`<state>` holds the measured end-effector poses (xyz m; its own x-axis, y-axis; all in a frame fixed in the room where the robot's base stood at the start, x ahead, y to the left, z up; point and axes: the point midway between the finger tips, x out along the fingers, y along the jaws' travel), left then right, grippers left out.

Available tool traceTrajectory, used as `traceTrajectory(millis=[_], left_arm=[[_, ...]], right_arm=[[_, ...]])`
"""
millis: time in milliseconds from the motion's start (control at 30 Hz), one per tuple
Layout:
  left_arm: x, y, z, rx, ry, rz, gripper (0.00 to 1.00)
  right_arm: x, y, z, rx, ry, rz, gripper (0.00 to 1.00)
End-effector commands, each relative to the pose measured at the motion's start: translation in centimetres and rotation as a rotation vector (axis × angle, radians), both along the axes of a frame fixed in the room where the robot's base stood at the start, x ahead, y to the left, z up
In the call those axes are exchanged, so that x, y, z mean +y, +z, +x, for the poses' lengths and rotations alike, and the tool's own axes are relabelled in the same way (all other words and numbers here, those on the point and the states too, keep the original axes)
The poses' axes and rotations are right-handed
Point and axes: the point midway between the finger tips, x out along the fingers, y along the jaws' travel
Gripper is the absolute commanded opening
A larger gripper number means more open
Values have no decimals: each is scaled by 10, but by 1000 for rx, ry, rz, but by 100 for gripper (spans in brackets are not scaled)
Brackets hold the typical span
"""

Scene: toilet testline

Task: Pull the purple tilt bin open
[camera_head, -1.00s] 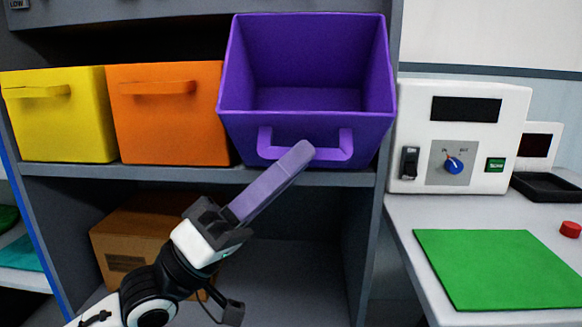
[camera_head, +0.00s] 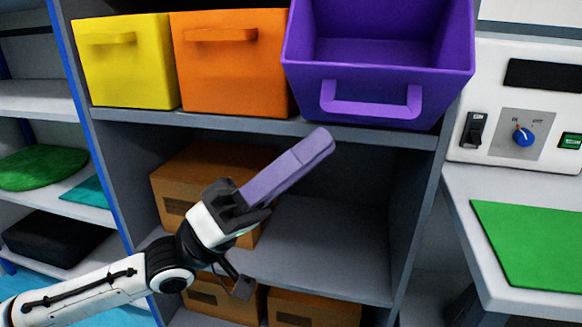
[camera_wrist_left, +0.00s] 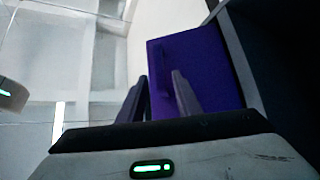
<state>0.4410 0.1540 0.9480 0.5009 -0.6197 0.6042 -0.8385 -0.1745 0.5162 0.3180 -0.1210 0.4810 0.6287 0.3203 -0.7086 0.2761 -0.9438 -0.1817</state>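The purple tilt bin (camera_head: 375,70) is at the top of the head view, tilted forward out of the shelf with its inside showing and its top cut off by the picture edge. Its U-shaped purple handle (camera_head: 371,107) is on the front face. My left gripper (camera_head: 318,143) is below and left of the handle, apart from it and empty. In the left wrist view its two fingers (camera_wrist_left: 160,85) stand apart with a gap between them, and the purple bin (camera_wrist_left: 200,70) shows beyond them. My right gripper is not in view.
A yellow bin (camera_head: 125,65) and an orange bin (camera_head: 232,70) stand upright left of the purple one. Brown boxes (camera_head: 205,180) sit on the shelves below. A white control panel (camera_head: 520,90) and a green mat (camera_head: 530,240) are on the right.

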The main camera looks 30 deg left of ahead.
Motion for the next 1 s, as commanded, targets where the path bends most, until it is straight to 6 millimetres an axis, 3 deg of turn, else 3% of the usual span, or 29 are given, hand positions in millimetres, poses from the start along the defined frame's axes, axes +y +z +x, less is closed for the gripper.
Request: traceTrajectory(millis=[333,867,1000], left_arm=[[20,-20,-17,-1,-1,1,31],[21,-21,-18,-1,-1,0,31],[16,-39,-12,28,36,32,31]], right_arm=[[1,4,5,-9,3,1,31],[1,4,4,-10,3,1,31],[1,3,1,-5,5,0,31]])
